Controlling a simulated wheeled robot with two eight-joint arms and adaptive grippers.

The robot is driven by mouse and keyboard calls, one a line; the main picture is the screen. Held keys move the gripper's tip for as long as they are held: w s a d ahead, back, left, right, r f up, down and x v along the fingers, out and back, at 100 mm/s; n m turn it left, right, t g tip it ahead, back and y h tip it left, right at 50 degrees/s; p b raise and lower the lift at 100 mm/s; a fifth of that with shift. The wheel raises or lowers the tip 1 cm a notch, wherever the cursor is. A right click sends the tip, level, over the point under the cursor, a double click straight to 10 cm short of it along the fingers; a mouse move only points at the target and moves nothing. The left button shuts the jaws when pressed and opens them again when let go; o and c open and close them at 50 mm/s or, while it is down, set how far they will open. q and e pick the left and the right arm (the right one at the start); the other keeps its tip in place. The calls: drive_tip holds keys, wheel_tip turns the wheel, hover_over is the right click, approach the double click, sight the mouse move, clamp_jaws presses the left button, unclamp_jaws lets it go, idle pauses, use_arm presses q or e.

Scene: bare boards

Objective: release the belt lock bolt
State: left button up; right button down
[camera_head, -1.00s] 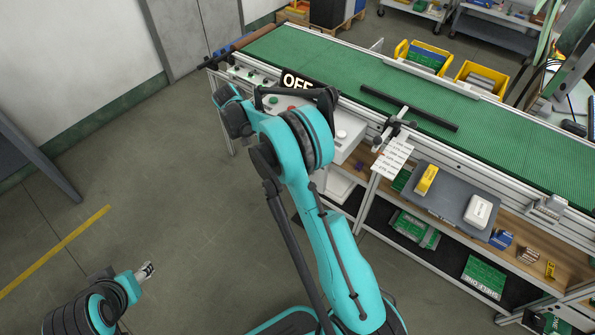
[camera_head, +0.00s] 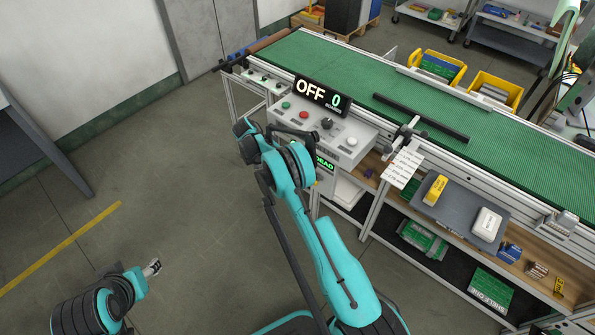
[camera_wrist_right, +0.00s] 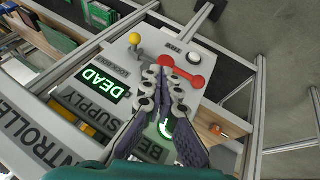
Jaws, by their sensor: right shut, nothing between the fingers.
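In the right wrist view, my right gripper (camera_wrist_right: 160,70) is shut and empty, in front of a grey panel (camera_wrist_right: 125,50). The panel carries a red two-knobbed handle (camera_wrist_right: 182,74), close to the fingertips, a yellow-knobbed lever (camera_wrist_right: 135,40), a white button (camera_wrist_right: 194,59) and a green DEAD display (camera_wrist_right: 103,88). I cannot tell whether the fingers touch the handle. An orange knob (camera_wrist_right: 218,131) shows to their right. In the head view, my arm hides the right gripper. My left gripper (camera_head: 152,267) is over the floor, away from the bench; its jaw state is unclear.
The green conveyor (camera_head: 440,105) runs along the bench. A control box (camera_head: 350,130) with buttons and an OFF 0 sign (camera_head: 323,95) stands at its front. A clamp (camera_head: 403,135) holds a text card (camera_head: 403,168). A grey tray (camera_head: 455,212) is to the right.

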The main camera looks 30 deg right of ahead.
drive_tip(key=s+d+f+b, duration=0.4)
drive_tip(key=d+f, duration=0.3)
drive_tip(key=f, duration=0.1)
drive_tip(key=shift+s+f+b, duration=0.2)
drive_tip(key=shift+s+b, duration=0.15)
drive_tip(key=shift+s, duration=0.05)
drive_tip(key=s, duration=0.1)
drive_tip(key=s+d, duration=0.1)
drive_tip(key=s, duration=0.2)
drive_tip(key=shift+s+d, duration=0.1)
drive_tip(key=shift+d, duration=0.3)
